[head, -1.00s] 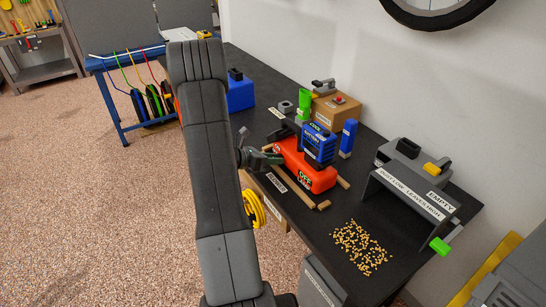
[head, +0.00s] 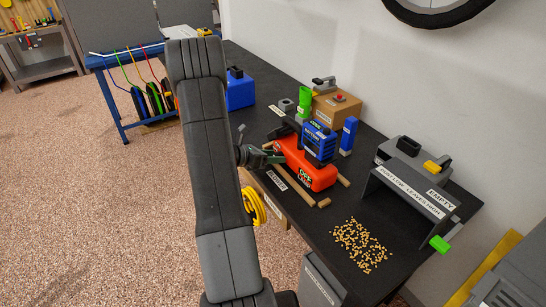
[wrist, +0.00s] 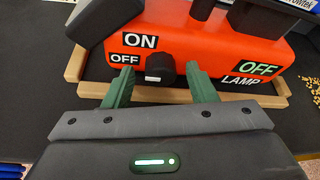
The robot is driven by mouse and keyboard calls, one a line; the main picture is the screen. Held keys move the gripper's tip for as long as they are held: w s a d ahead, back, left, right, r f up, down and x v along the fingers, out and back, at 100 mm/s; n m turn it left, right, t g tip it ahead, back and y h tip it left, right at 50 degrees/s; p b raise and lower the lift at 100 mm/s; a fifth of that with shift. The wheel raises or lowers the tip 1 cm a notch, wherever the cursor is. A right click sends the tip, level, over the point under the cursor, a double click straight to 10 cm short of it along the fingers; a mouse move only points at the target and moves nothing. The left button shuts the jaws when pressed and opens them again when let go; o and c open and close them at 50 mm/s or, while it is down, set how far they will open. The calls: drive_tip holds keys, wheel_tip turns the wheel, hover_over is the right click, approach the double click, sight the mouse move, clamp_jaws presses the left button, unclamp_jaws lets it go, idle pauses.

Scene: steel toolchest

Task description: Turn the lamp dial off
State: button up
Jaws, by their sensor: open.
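The lamp is an orange-red box (wrist: 220,50) with a black dial (wrist: 163,68) on its front face. ON and OFF labels sit to the left of the dial, ON above OFF. A green OFF shows above the word LAMP on the right. In the head view the lamp (head: 318,178) stands on the black bench. My gripper (wrist: 160,77) is open, one green finger on each side of the dial, with visible gaps. Whether the fingertips touch the lamp face is unclear.
A wooden frame (head: 324,203) edges the lamp's place. A blue battery (head: 320,142) sits on top of the lamp. Loose yellow pellets (head: 358,245) lie on the bench to the right, near a grey stand (head: 408,195). A cardboard box (head: 335,108) stands behind.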

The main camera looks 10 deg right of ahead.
drive_tip(key=b+v, duration=0.1)
drive_tip(key=v, duration=1.2)
drive_tip(key=shift+s+a, duration=0.15)
drive_tip(key=shift+a, duration=0.15)
drive_tip(key=shift+d, duration=0.15)
drive_tip(key=p+x, duration=0.1)
drive_tip(key=x, duration=1.2)
drive_tip(key=shift+w+d, duration=0.2)
drive_tip(key=shift+d, duration=0.1)
drive_tip(key=shift+a, duration=0.15)
